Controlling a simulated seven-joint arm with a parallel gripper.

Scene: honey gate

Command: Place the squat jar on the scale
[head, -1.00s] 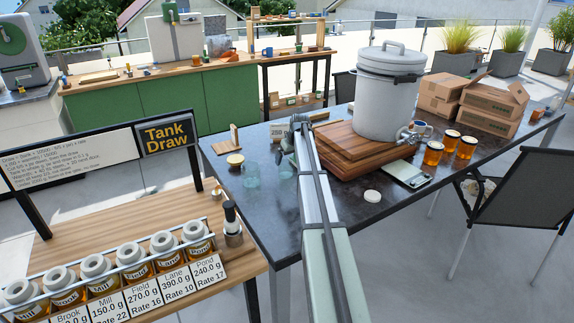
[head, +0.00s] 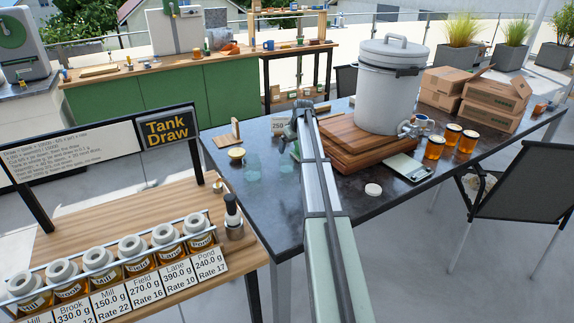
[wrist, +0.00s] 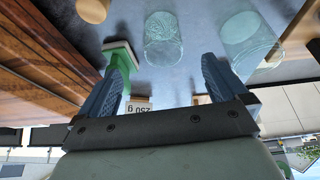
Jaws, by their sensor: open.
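Two clear glass jars stand on the dark table left of my arm in the head view: one jar (head: 252,170) further left, the other jar (head: 285,168) close beside my arm. The wrist view shows a ribbed glass jar (wrist: 163,42) beyond the fingertips and another glass jar (wrist: 240,32) to its right. I cannot tell for sure which is the squat one. My gripper (wrist: 162,66) is open and empty, with its fingers apart and no jar between them. In the head view its fingers are hard to make out. The scale (head: 408,168) lies flat, right of the wooden boards, with nothing seen on it.
A grey tank (head: 388,95) with a tap stands on stacked wooden boards (head: 345,150) right of my arm. Amber jars (head: 451,136) stand beyond the scale. A white lid (head: 373,189) lies on the front table. A green-and-wood object (wrist: 120,55) is beside the left finger in the wrist view.

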